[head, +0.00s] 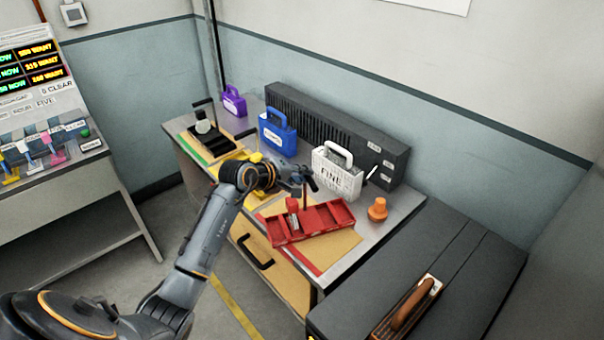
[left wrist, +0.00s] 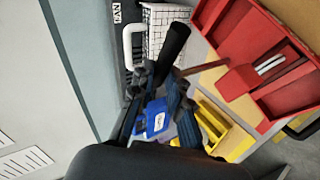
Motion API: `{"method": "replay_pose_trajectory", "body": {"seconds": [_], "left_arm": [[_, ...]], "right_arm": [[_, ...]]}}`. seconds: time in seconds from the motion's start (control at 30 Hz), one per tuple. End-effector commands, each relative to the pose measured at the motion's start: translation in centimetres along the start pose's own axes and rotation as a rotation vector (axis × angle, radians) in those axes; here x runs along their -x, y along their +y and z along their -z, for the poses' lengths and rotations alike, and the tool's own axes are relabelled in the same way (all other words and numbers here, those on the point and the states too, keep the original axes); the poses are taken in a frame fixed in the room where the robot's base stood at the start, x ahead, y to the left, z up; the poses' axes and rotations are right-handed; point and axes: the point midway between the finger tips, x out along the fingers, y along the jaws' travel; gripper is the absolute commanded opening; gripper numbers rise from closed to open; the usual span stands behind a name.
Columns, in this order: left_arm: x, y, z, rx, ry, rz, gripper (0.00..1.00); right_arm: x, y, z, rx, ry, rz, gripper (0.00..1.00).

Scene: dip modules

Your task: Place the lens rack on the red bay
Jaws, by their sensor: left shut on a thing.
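A red compartmented rack (head: 326,220), which I take as the lens rack, is at the front right of the workbench, turned at a slant. It has a thin red post with a black handle. In the left wrist view the rack (left wrist: 283,97) is at the upper right, with the black handle (left wrist: 175,40) between my fingers. My left gripper (head: 302,182) is shut on that handle, above the rack. The red bay (head: 300,261), a tan mat with a red strip, lies beneath the rack and is partly hidden. I cannot tell whether the rack touches it. My right gripper is out of view.
A white FINE box (head: 337,175), a blue box (head: 277,133) and a purple box (head: 234,102) stand behind along a dark ribbed unit (head: 330,125). A yellow tray (left wrist: 228,130) and a black tray (head: 212,143) sit left. An orange knob-shaped piece (head: 377,210) stands right.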

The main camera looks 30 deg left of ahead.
Motion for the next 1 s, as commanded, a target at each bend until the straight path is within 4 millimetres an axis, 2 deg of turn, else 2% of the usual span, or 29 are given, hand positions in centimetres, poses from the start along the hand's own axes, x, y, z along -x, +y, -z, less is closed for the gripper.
{"method": "replay_pose_trajectory", "body": {"seconds": [0.03, 0.07, 0.17, 0.57, 0.77, 1.0], "left_arm": [[0.1, 0.2, 0.1, -0.001, 0.002, -0.004, 0.0], [0.0, 0.0, 0.0, 0.0, 0.0, 0.0, 0.18], [0.0, 0.0, 0.0, 0.0, 0.0, 0.0, 0.38], [0.5, -0.1, 0.1, -0.001, 0.002, 0.0, 0.39], [3.0, -0.2, 0.0, -0.006, 0.002, 0.001, 0.39], [7.9, -0.3, 0.1, -0.006, 0.004, 0.001, 0.39]], "right_arm": [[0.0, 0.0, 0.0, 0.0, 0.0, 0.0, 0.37], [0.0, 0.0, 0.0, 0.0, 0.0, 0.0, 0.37], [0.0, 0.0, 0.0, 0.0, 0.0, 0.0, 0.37], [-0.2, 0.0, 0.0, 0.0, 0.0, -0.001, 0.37], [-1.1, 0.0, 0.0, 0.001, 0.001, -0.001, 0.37], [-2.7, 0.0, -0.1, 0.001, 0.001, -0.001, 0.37]]}}
